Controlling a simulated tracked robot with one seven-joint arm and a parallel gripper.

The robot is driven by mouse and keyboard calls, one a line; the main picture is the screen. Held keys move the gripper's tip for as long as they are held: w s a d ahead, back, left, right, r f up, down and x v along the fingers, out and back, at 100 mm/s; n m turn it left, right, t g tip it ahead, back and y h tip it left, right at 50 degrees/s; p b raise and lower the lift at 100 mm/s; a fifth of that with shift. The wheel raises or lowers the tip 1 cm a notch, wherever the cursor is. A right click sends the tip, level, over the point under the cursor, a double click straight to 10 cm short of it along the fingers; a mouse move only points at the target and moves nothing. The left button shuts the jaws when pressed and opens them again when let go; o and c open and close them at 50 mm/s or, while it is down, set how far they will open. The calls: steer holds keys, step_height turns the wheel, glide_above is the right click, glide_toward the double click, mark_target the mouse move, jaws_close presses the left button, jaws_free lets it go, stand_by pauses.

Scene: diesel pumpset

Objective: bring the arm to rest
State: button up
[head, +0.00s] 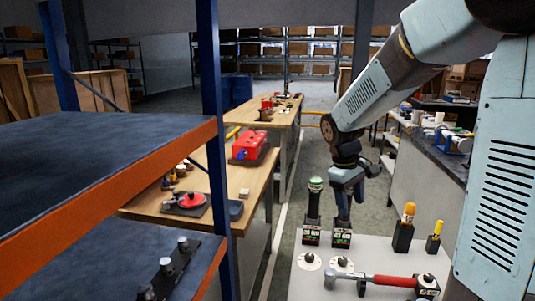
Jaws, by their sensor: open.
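My arm reaches in from the upper right and bends down at the elbow. My gripper (347,199) hangs over the back of the pale grey bench (309,283), near a black holder (341,238) with a green label. The gripper looks small and partly dark here. It is open, and I see nothing held in it. Whether it touches anything at the holder is unclear.
An orange-handled tool (408,213) and a yellow-handled tool (436,232) stand at right. Blue-decked shelving with an orange edge (150,170) stands at left. A wooden workbench (225,195) holds a red box (249,147).

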steer(key=s+r+m+t+y, duration=0.1)
steer(key=s+r+m+t, duration=0.1)
steer(key=s, duration=0.4)
steer(key=s+r+m+t, duration=0.1)
steer(key=s+r+m, duration=0.1)
steer(key=s+r, duration=0.3)
steer(key=s+d+r+m+t+y, duration=0.1)
steer(key=s+r, duration=0.3)
steer(key=s, duration=0.5)
steer(key=shift+s+m+t+y, duration=0.15)
steer(key=shift+m+t+y, duration=0.15)
steer(key=shift+m+t, duration=0.55)
